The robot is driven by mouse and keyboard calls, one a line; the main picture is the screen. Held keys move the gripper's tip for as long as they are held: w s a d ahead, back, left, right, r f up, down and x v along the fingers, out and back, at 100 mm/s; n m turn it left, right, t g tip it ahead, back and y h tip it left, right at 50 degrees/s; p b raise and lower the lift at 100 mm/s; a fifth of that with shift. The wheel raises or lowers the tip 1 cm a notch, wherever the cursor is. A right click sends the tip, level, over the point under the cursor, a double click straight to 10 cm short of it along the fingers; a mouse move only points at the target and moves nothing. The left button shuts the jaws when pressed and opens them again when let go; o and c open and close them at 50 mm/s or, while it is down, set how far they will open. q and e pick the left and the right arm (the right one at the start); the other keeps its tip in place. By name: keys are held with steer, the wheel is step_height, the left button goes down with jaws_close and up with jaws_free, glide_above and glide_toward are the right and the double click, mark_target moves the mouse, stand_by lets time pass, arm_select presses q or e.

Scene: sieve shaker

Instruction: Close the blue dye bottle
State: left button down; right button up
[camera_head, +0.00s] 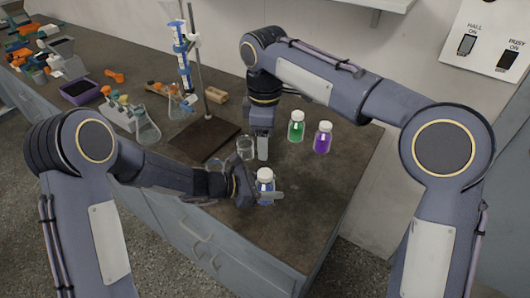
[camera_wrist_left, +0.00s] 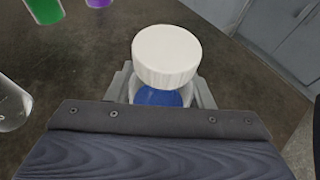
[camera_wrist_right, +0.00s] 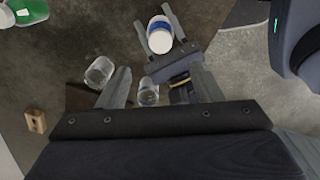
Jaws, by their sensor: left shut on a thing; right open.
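The blue dye bottle (camera_head: 265,187) stands near the bench's front edge with a white cap (camera_wrist_left: 166,55) on its mouth. Whether the cap is tight cannot be told. Blue shows just under the cap in the left wrist view (camera_wrist_left: 158,97). My left gripper (camera_head: 262,196) is shut around the bottle's body, below the cap. My right gripper (camera_head: 262,148) is open and empty, pointing down behind the bottle, beside a glass beaker (camera_head: 246,149). The right wrist view shows the capped bottle (camera_wrist_right: 160,38) beyond my right fingers (camera_wrist_right: 160,88).
A green bottle (camera_head: 296,127) and a purple bottle (camera_head: 322,138), both white-capped, stand behind and right. Another glass vessel (camera_wrist_right: 148,93) is near my left arm. A burette stand on a dark base (camera_head: 205,138) is behind left. The bench right of the blue bottle is clear.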

steer(key=shift+r, duration=0.7)
arm_select(q)
steer(key=c, duration=0.6)
jaws_free()
steer(key=v, duration=0.7)
steer(key=shift+s+a+r, duration=0.1)
steer(key=shift+a+r, duration=0.05)
steer(key=shift+a, duration=0.25)
arm_select(e)
steer(key=shift+f, duration=0.2)
